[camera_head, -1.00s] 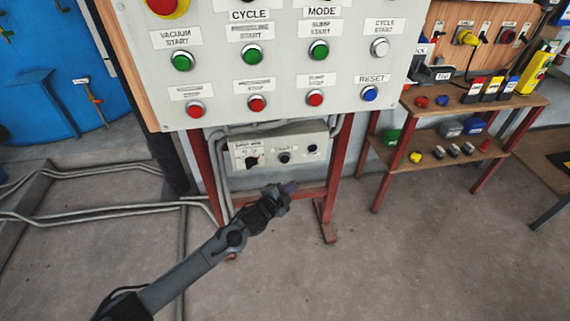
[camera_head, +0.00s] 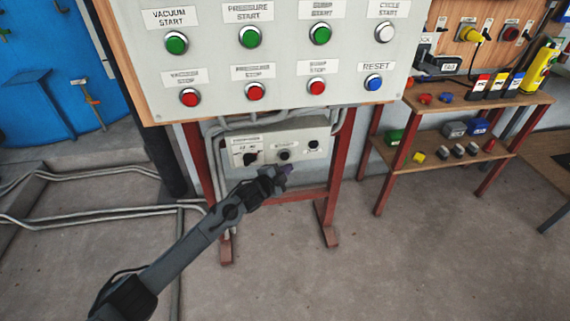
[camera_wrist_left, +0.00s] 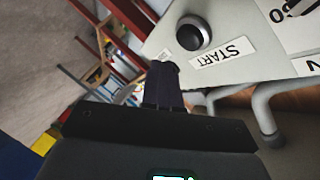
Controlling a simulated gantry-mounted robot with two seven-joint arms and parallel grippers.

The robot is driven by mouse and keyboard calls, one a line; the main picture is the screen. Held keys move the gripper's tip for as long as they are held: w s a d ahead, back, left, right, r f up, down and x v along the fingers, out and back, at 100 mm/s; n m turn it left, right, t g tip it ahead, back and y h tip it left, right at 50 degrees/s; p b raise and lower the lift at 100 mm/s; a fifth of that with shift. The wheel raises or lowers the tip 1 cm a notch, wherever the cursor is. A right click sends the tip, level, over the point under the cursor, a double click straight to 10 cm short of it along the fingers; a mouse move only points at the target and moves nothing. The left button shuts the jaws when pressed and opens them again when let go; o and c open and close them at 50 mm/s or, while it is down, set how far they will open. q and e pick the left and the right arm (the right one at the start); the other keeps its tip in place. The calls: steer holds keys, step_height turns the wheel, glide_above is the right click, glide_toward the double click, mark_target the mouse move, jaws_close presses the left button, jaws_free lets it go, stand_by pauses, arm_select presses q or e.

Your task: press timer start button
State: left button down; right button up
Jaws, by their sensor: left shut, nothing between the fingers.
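The timer box (camera_head: 268,146) is a small grey box on the red stand below the big panel. It has a dark selector knob (camera_head: 250,158) at its left. A dark round button (camera_head: 284,155) is in the middle, and another small dark control (camera_head: 313,145) is at the right. In the left wrist view a black button with a metal ring (camera_wrist_left: 193,33) sits beside a START label. My left gripper (camera_head: 287,171) is shut and empty, just below the middle button in the head view. In the wrist view its fingers (camera_wrist_left: 162,72) are below and left of the START button, apparently apart from it.
The big control panel (camera_head: 275,65) with green, red, white and blue buttons overhangs the timer box. Grey conduits (camera_head: 218,165) run along the box's left side. A wooden shelf (camera_head: 480,102) with tools stands at the right.

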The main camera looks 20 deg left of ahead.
mark_target(285, 156)
arm_select(q)
steer(key=shift+w+a+b, duration=0.5)
steer(key=shift+w+b, duration=0.05)
steer(key=shift+w, duration=0.35)
stand_by(0.7)
stand_by(0.7)
steer(key=shift+w+a, duration=0.1)
steer(key=shift+w+a, duration=0.15)
steer(key=shift+w, duration=0.1)
